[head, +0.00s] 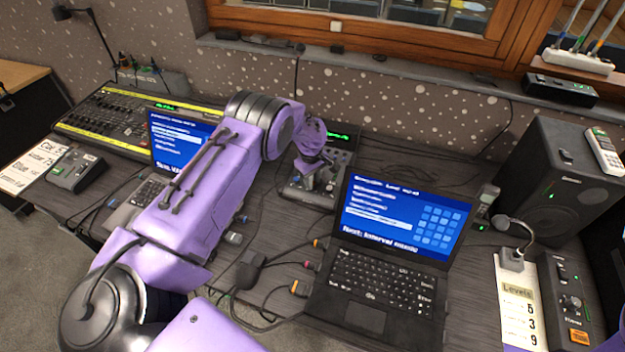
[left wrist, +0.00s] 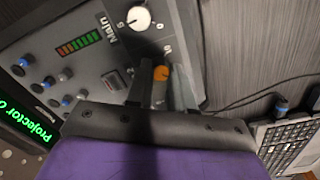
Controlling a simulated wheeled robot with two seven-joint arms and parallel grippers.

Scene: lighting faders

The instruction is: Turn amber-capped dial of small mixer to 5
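The small mixer (head: 309,193) is a grey panel behind the laptop, partly hidden by my left arm in the head view. In the left wrist view its panel (left wrist: 92,18) shows a Main label, a lit level meter, several blue and white knobs and a white dial (left wrist: 139,18) with a printed scale. The amber-capped dial (left wrist: 161,73) lies between the two fingers of my left gripper (left wrist: 162,88). The fingers stand apart, one on each side of it; contact is not clear. The dial's pointer and setting cannot be read. In the head view my left gripper (head: 318,180) is over the mixer. My right gripper is not in view.
An open laptop (head: 375,290) stands front right of the mixer, with cables on the table (head: 270,285). A large mixing desk (head: 110,120) is at the left. A speaker (head: 545,180), a Levels note (head: 517,300) and a small control box (head: 570,300) are at the right.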

